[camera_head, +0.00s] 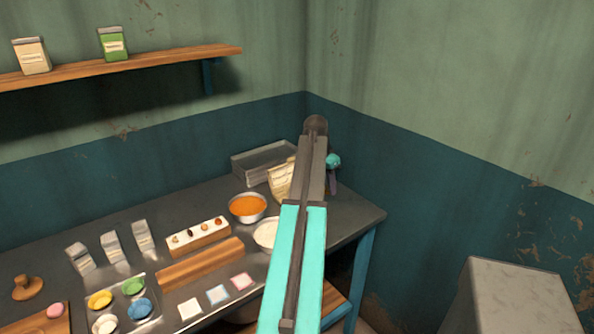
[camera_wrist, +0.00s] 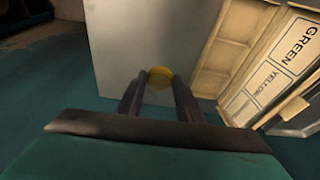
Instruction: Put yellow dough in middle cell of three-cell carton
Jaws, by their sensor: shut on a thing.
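In the wrist view my gripper (camera_wrist: 159,82) is shut on a round lump of yellow dough (camera_wrist: 159,78), held at the fingertips. A cream carton (camera_wrist: 242,56) lies open to the right of the gripper, apart from the dough. Its cells are seen at a slant and partly cut off by the frame edge. White labels on it read GREEN (camera_wrist: 296,42) and YELLOW (camera_wrist: 262,78); a third label is too small to read. In the head view my arm hides most of the area around the gripper, and the dough cannot be made out there.
In the head view a metal tray (camera_head: 262,160) stands at the back of the table (camera_head: 352,215). A bowl of orange stuff (camera_head: 248,206), a pale bowl (camera_head: 266,233), a cream package (camera_head: 280,181) and a tray of coloured doughs (camera_head: 148,327) share the table. A grey panel (camera_wrist: 115,45) shows beyond the gripper.

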